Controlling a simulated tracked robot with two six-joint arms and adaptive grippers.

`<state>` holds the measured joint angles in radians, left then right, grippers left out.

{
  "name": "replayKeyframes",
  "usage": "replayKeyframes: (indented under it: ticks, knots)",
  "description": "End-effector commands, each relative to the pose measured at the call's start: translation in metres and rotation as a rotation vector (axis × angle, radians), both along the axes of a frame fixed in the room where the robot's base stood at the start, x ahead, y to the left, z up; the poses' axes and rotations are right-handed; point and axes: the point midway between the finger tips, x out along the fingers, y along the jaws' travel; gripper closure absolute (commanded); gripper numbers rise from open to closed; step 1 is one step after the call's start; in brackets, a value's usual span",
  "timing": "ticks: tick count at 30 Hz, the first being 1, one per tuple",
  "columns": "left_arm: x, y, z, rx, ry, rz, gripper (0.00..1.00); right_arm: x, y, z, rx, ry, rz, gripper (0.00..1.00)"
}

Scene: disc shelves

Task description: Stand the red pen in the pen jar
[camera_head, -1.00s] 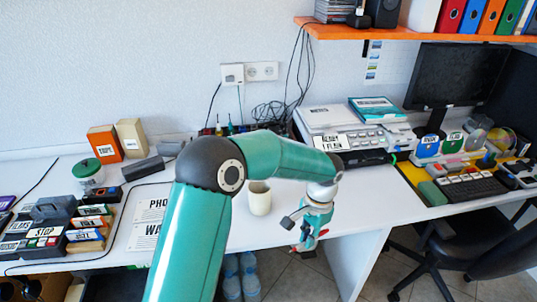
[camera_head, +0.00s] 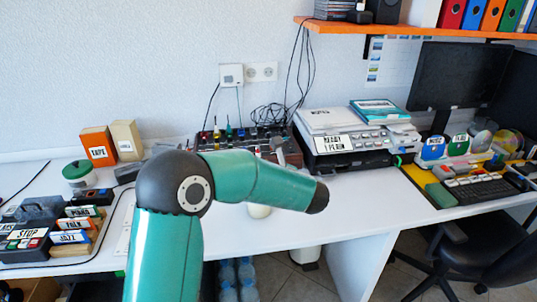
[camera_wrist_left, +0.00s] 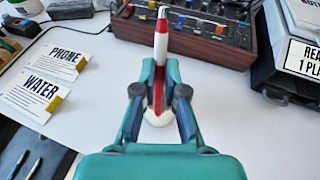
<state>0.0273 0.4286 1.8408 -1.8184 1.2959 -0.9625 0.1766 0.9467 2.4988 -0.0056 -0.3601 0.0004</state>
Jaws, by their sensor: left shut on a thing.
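The red pen (camera_wrist_left: 160,40), red with a white section and a pale tip, stands lengthwise up the left wrist view. My left gripper (camera_wrist_left: 159,78) is shut on it. In the head view that gripper and the pen are hidden behind my teal forearm. A cream cup (camera_head: 259,211), which looks like the pen jar, stands on the white desk, mostly covered by the forearm. A pale rounded part of what seems to be the same cup (camera_wrist_left: 157,118) shows beneath the fingers in the wrist view. The cup's opening is hidden. My right gripper is not in view.
A knobbed mixer box (camera_wrist_left: 200,40) stands against the wall, with a printer (camera_head: 350,140) to its right. Labelled cards (camera_wrist_left: 40,90) lie on the left. The desk right of the cup is clear.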

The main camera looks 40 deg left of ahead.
Motion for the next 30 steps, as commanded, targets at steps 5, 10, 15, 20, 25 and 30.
replayKeyframes:
  ticks: [5, 10, 15, 20, 25, 30]
  knots:
    - [0.008, 0.014, 0.028, 0.165, -0.085, -0.193, 1.0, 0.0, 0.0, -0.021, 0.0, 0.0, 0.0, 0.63]
    - [0.015, 0.015, 0.053, 0.253, -0.145, -0.288, 1.0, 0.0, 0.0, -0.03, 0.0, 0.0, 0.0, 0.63]
    - [0.017, 0.013, 0.06, 0.279, -0.163, -0.311, 1.0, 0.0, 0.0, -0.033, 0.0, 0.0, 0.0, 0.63]
    - [0.018, 0.013, 0.053, 0.278, -0.163, -0.31, 1.0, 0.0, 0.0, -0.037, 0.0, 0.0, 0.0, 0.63]
    - [0.018, 0.013, 0.041, 0.277, -0.164, -0.311, 1.0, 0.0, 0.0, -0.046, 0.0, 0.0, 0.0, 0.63]
    - [0.018, 0.013, 0.027, 0.278, -0.163, -0.311, 1.0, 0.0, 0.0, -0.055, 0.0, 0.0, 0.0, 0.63]
